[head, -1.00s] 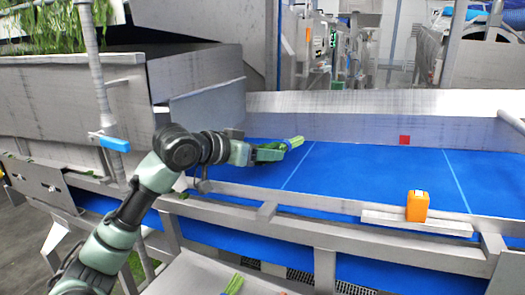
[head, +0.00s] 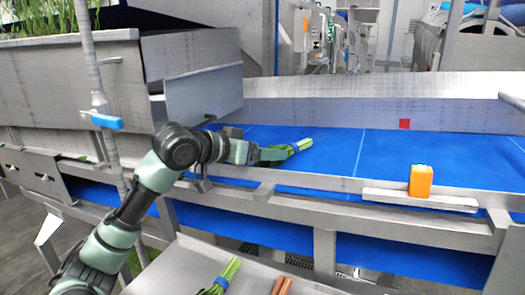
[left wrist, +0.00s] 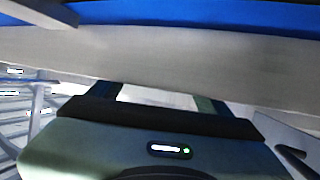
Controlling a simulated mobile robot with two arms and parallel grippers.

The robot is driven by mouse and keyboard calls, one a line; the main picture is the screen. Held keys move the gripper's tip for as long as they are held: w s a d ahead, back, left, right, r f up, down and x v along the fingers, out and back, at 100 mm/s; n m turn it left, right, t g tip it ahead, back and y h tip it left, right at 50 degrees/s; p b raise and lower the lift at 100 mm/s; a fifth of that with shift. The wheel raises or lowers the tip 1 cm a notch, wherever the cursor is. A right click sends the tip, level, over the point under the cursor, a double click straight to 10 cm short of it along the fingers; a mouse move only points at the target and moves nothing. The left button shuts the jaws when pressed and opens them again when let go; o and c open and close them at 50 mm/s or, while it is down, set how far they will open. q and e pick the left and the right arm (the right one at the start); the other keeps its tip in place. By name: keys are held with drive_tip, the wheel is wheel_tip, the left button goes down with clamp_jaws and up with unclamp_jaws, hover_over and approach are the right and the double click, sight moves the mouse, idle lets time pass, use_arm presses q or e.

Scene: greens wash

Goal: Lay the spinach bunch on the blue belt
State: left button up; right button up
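A green leafy bunch with pale green stems (head: 303,146), which I take to be the spinach bunch, is at my left gripper (head: 268,154) in the head view. The gripper appears shut on it, with the stems sticking out to the right. The bunch is at or just above the near part of the blue belt (head: 420,155); I cannot tell if it touches. The left wrist view shows the gripper's fingers (left wrist: 155,97) and the blue belt's edge (left wrist: 200,15), but not the bunch. My right gripper is not in view.
A metal rail (head: 300,181) runs along the belt's near side, with an orange box (head: 420,181) on a ledge. A metal bin wall (head: 205,95) stands left. Below, a grey tray (head: 190,262) holds a blue-banded green bunch (head: 220,278) and reddish-brown sticks (head: 281,286). The belt's right is clear.

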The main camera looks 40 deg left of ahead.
use_arm(q)
drive_tip(key=shift+s, duration=0.1)
drive_tip(key=b+v, duration=0.2)
drive_tip(key=v, duration=0.4)
drive_tip(key=shift+s+a+b, duration=0.1)
drive_tip(key=shift+s+b, duration=0.1)
drive_tip(key=shift+b, duration=0.2)
drive_tip(key=shift+s+r, duration=0.25)
drive_tip(key=shift+s, duration=0.3)
